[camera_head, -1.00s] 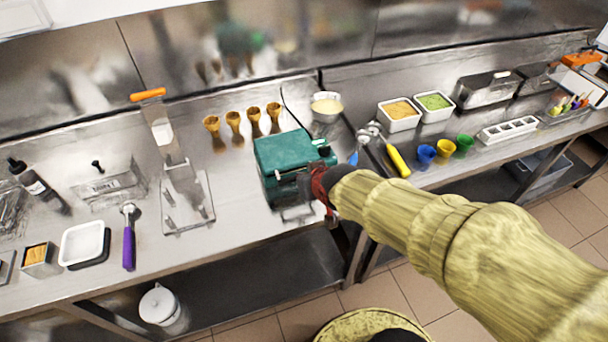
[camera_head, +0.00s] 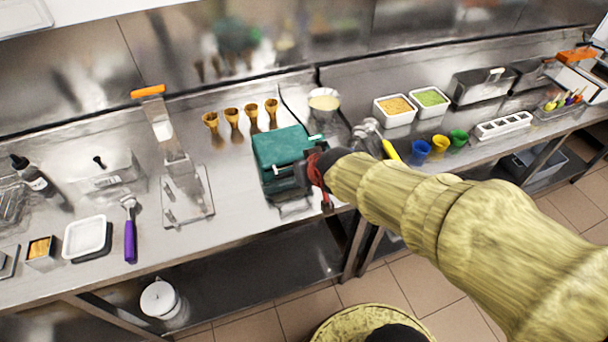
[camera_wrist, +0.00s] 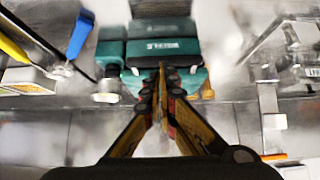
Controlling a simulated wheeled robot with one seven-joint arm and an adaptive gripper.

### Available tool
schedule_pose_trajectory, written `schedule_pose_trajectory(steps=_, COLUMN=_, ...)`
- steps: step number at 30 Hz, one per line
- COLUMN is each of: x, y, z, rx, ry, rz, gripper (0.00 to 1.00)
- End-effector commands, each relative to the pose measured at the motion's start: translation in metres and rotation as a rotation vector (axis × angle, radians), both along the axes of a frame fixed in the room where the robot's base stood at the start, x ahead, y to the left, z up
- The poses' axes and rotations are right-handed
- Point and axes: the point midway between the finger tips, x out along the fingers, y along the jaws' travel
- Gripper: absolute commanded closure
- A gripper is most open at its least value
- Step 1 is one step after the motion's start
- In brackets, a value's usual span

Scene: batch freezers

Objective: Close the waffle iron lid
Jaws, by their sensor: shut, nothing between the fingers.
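The teal waffle iron (camera_head: 277,145) stands on the steel counter, near the front edge. Its lid lies low over the base; I cannot tell whether it is fully down. In the wrist view its labelled teal front (camera_wrist: 185,48) is straight ahead. My gripper (camera_head: 302,176) is at the right front of the iron, and my arm hides part of that side. In the wrist view my gripper (camera_wrist: 162,72) is shut and empty, its fingertips together at the iron's front. I cannot tell whether they touch it.
Several waffle cones (camera_head: 233,123) stand behind the iron, with a batter bowl (camera_head: 324,103) behind it to the right. A metal stand with an orange handle (camera_head: 148,92) is on the left. A yellow-handled tool (camera_head: 391,150) and coloured cups (camera_head: 440,144) are right.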

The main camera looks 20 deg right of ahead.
Motion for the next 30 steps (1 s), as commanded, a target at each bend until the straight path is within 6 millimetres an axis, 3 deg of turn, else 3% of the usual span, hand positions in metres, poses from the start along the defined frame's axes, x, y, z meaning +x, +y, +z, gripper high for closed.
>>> schedule_pose_trajectory(steps=1, x=0.005, y=0.000, z=0.013, rx=0.000, ry=0.000, rz=0.000, gripper=1.00)
schedule_pose_trajectory(steps=12, x=-0.061, y=0.000, z=-0.014, rx=0.000, ry=0.000, rz=0.000, gripper=1.00)
schedule_pose_trajectory(steps=17, x=-0.081, y=0.000, z=-0.022, rx=0.000, ry=0.000, rz=0.000, gripper=1.00)
schedule_pose_trajectory(steps=30, x=-0.093, y=0.000, z=-0.028, rx=-0.002, ry=0.008, rz=0.002, gripper=1.00)
